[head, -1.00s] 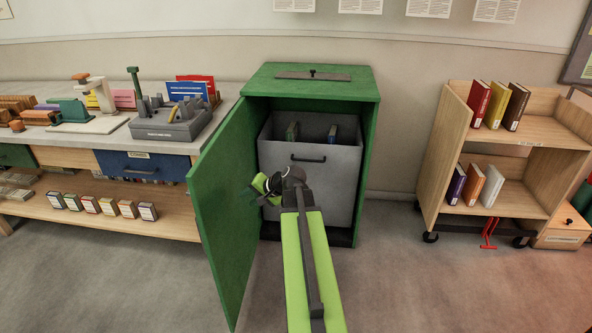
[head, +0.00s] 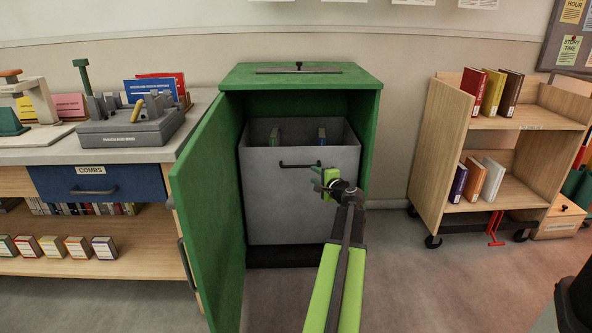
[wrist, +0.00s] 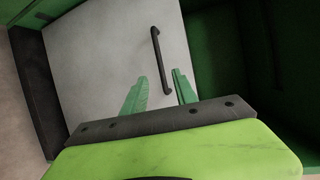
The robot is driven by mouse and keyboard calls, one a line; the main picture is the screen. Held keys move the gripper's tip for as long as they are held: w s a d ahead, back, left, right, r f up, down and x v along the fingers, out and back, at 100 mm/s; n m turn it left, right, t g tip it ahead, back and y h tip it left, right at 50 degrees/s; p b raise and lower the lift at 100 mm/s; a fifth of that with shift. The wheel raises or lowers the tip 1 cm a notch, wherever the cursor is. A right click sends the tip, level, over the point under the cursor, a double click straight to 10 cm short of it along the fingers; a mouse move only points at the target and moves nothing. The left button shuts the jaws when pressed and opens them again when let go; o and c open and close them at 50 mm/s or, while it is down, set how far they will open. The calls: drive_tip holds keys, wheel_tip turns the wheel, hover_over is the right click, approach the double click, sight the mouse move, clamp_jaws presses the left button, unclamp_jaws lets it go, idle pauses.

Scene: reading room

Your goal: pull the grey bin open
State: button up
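The grey bin (head: 285,205) stands inside a green cabinet (head: 305,78), whose door (head: 218,210) is swung open to the left. The bin has a dark bar handle (head: 299,165) on its upper front, and two book-like items stand inside it. My gripper (head: 316,178) is in front of the bin, just below and beside the right end of the handle. In the wrist view my two green fingers (wrist: 160,82) are apart with nothing between them. The handle (wrist: 160,60) lies ahead of the fingertips there, apart from them.
A counter (head: 80,150) with a blue drawer and boxes on its lower shelf stands left of the open door. A wooden book cart (head: 440,150) stands to the right. The floor (head: 440,285) between cabinet and cart is clear.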

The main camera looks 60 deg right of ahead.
sight(299, 166)
drive_tip(key=b+x, duration=0.2)
drive_tip(key=x, duration=1.2)
drive_tip(key=shift+w, duration=0.15)
drive_tip(key=shift+c, duration=0.4)
drive_tip(key=shift+a, duration=0.1)
clamp_jaws()
